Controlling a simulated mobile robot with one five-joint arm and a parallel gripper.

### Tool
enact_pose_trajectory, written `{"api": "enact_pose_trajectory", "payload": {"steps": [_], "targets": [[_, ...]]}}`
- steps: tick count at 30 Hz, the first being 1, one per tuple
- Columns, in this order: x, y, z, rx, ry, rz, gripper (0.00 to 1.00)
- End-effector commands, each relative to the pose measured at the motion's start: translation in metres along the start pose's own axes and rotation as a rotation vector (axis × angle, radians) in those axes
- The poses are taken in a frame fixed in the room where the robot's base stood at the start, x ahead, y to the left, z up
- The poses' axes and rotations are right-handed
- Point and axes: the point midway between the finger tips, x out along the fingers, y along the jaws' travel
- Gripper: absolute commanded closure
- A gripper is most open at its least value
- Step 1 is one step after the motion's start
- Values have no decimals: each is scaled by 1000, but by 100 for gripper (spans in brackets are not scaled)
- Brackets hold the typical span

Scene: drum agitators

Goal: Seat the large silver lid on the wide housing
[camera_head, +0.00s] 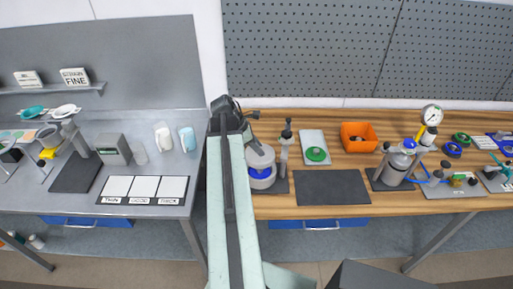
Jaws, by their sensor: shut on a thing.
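The large silver lid (260,157) is a grey disc that looks tilted, with its near edge over the wide housing. The wide housing (262,184) is a pale, round body on the wooden bench, with a blue part (262,174) showing under the lid. My gripper (249,138) is at the back left of the lid and shut on it. The fingertips are small and partly hidden by my arm. I cannot tell whether the lid touches the housing.
A stand with a dark top (286,142) is close to the right of the lid. A dark mat (332,191) lies clear in front.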

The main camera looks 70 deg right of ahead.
Motion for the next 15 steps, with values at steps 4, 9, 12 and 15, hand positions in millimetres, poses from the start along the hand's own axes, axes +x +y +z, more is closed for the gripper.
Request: {"api": "enact_pose_trajectory", "payload": {"steps": [4, 9, 12, 15], "targets": [[22, 0, -13, 0, -1, 0, 100], [40, 0, -24, -1, -1, 0, 100], [46, 0, -27, -1, -1, 0, 100], [48, 0, -28, -1, -1, 1, 100]]}}
